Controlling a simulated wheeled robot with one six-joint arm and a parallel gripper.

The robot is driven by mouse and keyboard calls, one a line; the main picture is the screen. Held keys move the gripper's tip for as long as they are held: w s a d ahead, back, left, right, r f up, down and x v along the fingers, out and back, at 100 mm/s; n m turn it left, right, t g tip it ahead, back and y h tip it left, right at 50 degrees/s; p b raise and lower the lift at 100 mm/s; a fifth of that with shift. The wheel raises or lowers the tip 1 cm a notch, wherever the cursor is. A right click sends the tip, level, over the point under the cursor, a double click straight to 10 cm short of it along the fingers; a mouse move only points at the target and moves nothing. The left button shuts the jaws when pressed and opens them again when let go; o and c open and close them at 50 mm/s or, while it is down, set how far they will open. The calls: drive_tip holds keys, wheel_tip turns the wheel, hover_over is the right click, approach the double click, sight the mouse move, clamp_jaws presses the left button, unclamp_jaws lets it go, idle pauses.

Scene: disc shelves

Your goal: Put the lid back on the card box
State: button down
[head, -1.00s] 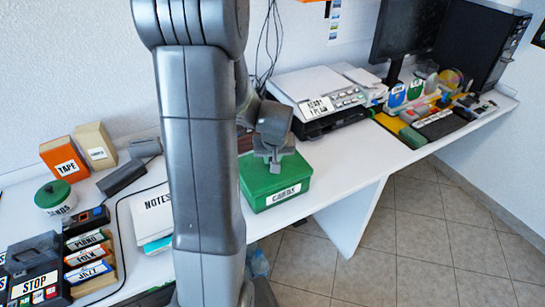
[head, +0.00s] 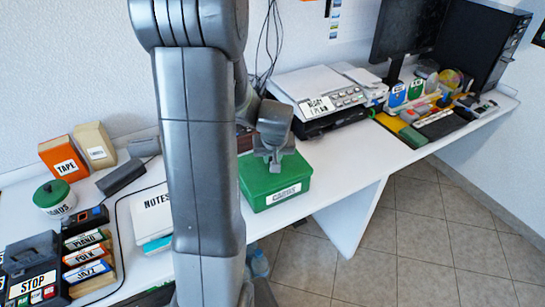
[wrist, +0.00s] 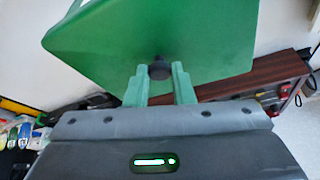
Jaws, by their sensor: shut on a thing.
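The green card box (head: 283,200), with a white label, stands near the front edge of the desk. The green lid (head: 254,176) lies over the top of the box, and the two look lined up. I cannot tell whether it is fully seated. In the wrist view the lid (wrist: 150,35) fills the upper part, with a dark knob (wrist: 160,69) at its middle. My gripper (head: 273,162) is over the lid, its fingers (wrist: 161,75) shut on the knob. The inside of the box is hidden.
A printer (head: 320,100) stands behind and right of the box. Notes (head: 154,215) and labelled drawers or cases (head: 88,255) are to the left, partly behind my arm. The desk right of the box is clear (head: 360,150). A brown strip (wrist: 245,85) shows beyond the lid.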

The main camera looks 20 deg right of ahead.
drive_tip(key=c, duration=0.7)
unclamp_jaws()
drive_tip(key=shift+r, duration=0.15)
drive_tip(key=shift+r+p, duration=2.3)
drive_tip(key=shift+r, duration=1.1)
clamp_jaws()
